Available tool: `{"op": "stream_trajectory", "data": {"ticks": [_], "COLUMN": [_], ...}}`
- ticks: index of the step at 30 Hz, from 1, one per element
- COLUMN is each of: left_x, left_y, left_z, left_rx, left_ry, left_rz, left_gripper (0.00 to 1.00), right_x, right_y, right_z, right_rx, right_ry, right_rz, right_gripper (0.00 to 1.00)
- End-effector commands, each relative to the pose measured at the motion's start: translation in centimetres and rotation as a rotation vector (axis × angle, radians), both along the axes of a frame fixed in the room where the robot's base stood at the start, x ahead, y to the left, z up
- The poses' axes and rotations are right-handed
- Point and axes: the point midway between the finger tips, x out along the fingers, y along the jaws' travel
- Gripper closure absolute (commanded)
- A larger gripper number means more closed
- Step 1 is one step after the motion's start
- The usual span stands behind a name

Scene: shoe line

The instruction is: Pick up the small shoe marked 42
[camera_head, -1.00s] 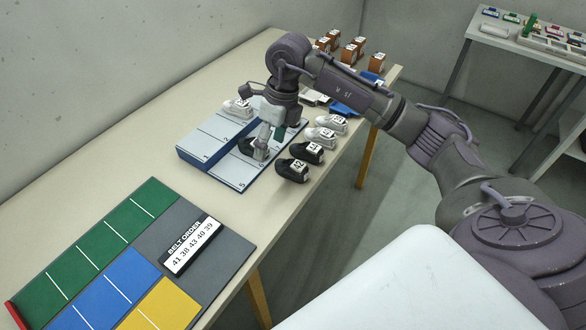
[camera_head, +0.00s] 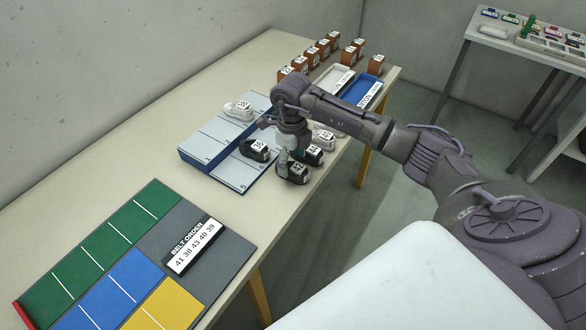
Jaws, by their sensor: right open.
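The small black shoe marked 42 (camera_head: 292,174) stands on the table at the right of the numbered tray, nearest the front of its group. My right gripper (camera_head: 289,160) is open directly over this shoe, pointing down, with its fingers partly in front of it. Whether the fingers touch the shoe I cannot tell. Another black shoe (camera_head: 313,155) stands just behind it, partly hidden by the gripper. A white shoe (camera_head: 325,137) behind that is partly hidden by my arm. My left gripper is not in view.
The numbered tray (camera_head: 205,166) holds a black shoe (camera_head: 255,150) and a white shoe (camera_head: 239,111). Several brown boxes (camera_head: 310,56), a white tray (camera_head: 332,79) and a blue tray (camera_head: 361,91) stand at the back. A belt-order board (camera_head: 205,262) with coloured fields lies in front.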

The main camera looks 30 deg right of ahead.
Motion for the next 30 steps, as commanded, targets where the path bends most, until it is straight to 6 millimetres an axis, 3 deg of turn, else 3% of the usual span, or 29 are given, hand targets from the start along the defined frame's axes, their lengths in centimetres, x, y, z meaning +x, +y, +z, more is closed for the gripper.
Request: {"op": "stream_trajectory", "data": {"ticks": [6,14,26,30], "left_x": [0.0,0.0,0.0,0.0], "left_y": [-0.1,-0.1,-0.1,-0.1], "left_z": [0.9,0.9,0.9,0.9], "left_rx": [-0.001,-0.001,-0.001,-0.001], "left_ry": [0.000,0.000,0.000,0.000], "left_rz": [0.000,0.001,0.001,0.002], "left_gripper": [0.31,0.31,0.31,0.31], "right_x": [0.4,0.4,0.4,0.4], "right_y": [0.1,0.1,0.1,0.1], "right_z": [-2.7,-3.1,-3.1,-3.1], "right_rx": [0.001,0.000,0.000,0.000], "right_ry": [0.003,0.000,0.000,0.000], "right_rz": [0.000,0.001,0.001,0.001], "right_gripper": [0.24,0.24,0.87,0.89]}}
